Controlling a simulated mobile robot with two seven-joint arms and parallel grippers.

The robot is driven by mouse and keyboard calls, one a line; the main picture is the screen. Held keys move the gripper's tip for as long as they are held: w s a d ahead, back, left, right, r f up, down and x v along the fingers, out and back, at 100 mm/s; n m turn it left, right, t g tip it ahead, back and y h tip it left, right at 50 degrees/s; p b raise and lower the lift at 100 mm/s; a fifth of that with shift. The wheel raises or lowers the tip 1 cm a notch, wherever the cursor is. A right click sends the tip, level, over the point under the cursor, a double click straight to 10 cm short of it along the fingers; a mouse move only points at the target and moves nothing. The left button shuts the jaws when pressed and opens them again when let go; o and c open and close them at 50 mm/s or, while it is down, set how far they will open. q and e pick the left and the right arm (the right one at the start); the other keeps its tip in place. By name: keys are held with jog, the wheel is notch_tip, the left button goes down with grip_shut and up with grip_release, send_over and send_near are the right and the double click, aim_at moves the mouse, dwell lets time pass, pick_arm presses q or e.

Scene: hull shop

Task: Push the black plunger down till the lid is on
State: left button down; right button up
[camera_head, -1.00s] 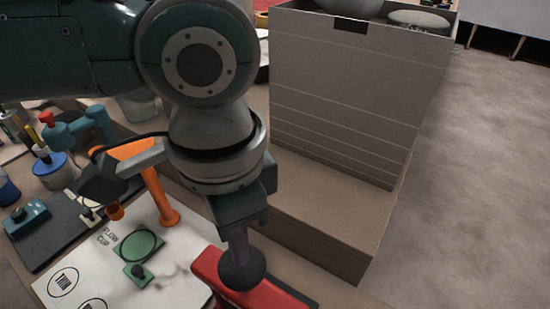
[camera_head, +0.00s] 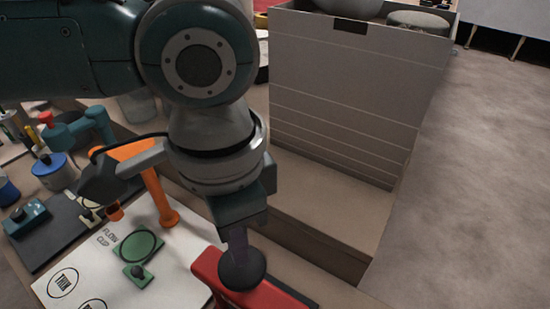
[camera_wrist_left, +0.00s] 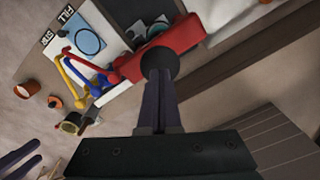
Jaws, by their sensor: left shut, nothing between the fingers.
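The black plunger (camera_head: 242,268) has a round knob at one end of the red press body (camera_head: 270,297). In the left wrist view the black knob (camera_wrist_left: 160,62) sits at the tip of my fingers, above the red body (camera_wrist_left: 185,35). My left gripper (camera_head: 239,250) is shut and empty, pointing down with its fingertips at the knob. I cannot tell whether they press on it. The lid and what lies under the plunger are hidden. My right gripper's two fingers (camera_wrist_left: 20,158) show apart at the left wrist view's lower left corner.
A white sheet (camera_head: 185,283) with a green pad (camera_head: 137,278) lies left of the press. An orange stand (camera_head: 160,195) rises behind it. A tall grey cabinet (camera_head: 345,90) stands behind right. Coloured handles (camera_wrist_left: 88,70) lie near the press. Floor is clear at right.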

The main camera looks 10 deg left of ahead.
aim_at(241, 270)
dwell(0.4)
pick_arm(q)
jog(key=shift+f+b, duration=1.45)
jog(key=shift+f, duration=1.7)
notch_tip(241, 270, up, 11)
jog(key=p, duration=1.2)
jog(key=shift+r, duration=0.15)
